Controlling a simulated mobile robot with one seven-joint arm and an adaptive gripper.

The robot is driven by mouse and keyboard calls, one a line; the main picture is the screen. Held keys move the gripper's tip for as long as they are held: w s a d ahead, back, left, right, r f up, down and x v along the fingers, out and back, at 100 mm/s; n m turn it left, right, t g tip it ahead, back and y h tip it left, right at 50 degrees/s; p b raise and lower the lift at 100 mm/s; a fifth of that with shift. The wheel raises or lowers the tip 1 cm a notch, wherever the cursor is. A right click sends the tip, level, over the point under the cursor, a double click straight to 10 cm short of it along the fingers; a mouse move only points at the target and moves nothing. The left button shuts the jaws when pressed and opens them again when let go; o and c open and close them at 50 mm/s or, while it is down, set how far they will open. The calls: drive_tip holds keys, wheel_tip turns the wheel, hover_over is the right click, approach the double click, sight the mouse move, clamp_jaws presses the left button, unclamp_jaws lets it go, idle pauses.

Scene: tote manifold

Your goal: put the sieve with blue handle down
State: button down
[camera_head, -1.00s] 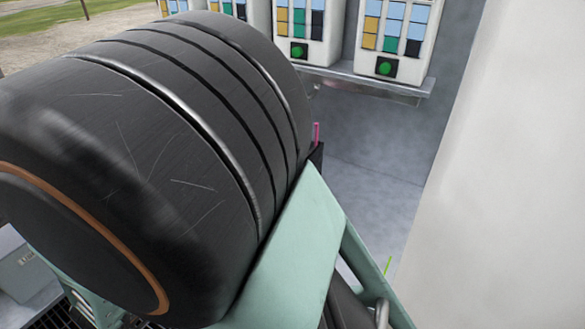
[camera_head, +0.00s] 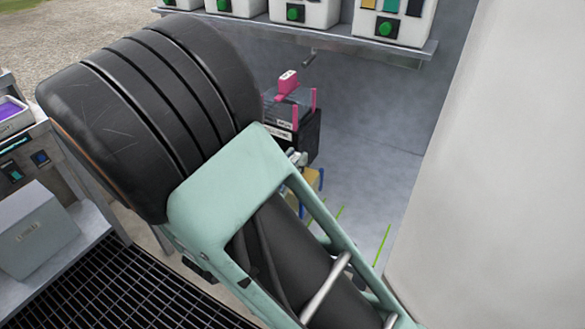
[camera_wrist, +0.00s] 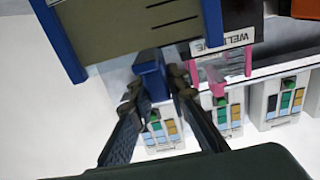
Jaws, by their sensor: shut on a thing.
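My gripper (camera_wrist: 160,84) is shut on the blue handle (camera_wrist: 149,70) of a sieve in the wrist view. The sieve's blue frame (camera_wrist: 60,42) and its flat olive-grey panel (camera_wrist: 130,28) extend past the fingers to the top edge, which cuts them off. In the head view my arm hides most of the gripper. A small blue and tan piece (camera_head: 313,182) shows beside it; I cannot tell whether it is the sieve.
A pink-handled sieve (camera_head: 287,86) sits on a black box beside my arm; its pink handle (camera_wrist: 212,78) is close to my gripper's right. White machines (camera_head: 302,10) with green buttons stand on a shelf (camera_head: 340,38). Green lines (camera_head: 382,245) mark the grey surface. A white wall is at right.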

drive_tip(key=shift+f, duration=1.55)
drive_tip(key=shift+b, duration=0.3)
drive_tip(key=shift+f, duration=0.2)
drive_tip(key=c, duration=1.8)
unclamp_jaws()
drive_tip(key=shift+c, duration=0.2)
drive_tip(key=shift+r, duration=0.1)
drive_tip(key=shift+r, duration=0.25)
drive_tip(key=p+v, duration=0.1)
drive_tip(key=v, duration=1.1)
drive_tip(key=shift+f, duration=0.2)
